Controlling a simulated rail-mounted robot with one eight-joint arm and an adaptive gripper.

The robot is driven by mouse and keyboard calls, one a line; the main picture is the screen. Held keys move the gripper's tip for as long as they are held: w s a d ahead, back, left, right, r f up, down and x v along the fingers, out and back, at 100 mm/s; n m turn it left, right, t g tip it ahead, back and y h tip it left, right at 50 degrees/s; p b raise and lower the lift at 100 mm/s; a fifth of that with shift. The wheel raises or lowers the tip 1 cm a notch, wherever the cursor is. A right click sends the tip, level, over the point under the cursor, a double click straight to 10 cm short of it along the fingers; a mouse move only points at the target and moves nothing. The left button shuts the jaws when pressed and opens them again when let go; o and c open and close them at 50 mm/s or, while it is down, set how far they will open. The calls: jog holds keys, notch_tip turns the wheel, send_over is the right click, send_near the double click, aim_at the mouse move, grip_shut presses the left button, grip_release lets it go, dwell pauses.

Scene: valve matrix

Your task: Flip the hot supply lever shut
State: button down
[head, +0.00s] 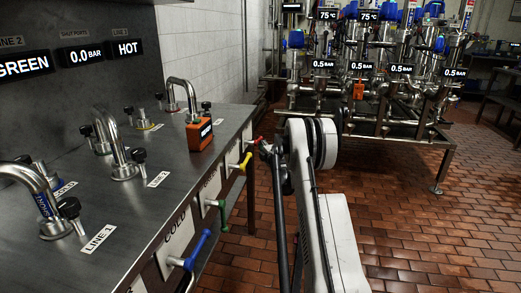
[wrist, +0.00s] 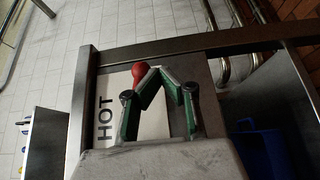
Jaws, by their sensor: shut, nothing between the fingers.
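The hot supply lever has a red knob that shows in the wrist view (wrist: 139,74), in front of a white panel marked HOT (wrist: 105,118). In the head view the red lever (head: 257,140) sticks out from the far end of the counter front. My gripper (wrist: 168,76) is shut and empty, with its fingertips just right of the red knob. I cannot tell whether the left finger touches the knob. The lever's stem is mostly hidden behind the finger. In the head view my arm's end is beside the red lever.
Yellow (head: 245,161), green (head: 217,204) and blue (head: 199,249) levers line the counter front nearer to me. An orange box (head: 200,134) and curved taps stand on the steel counter (head: 150,185). Steel pipework (head: 400,100) stands at the back. Tiled floor lies open to the right.

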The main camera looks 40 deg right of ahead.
jog(key=shift+w+d+r, duration=0.15)
jog(key=shift+d+r, duration=0.1)
jog(key=shift+r, duration=0.4)
dwell(0.3)
jog(key=s+a+f, duration=0.2)
jog(key=s+f, duration=0.6)
jog(key=f, duration=0.2)
jog(key=shift+a+p, duration=0.25)
jog(key=shift+p, duration=0.15)
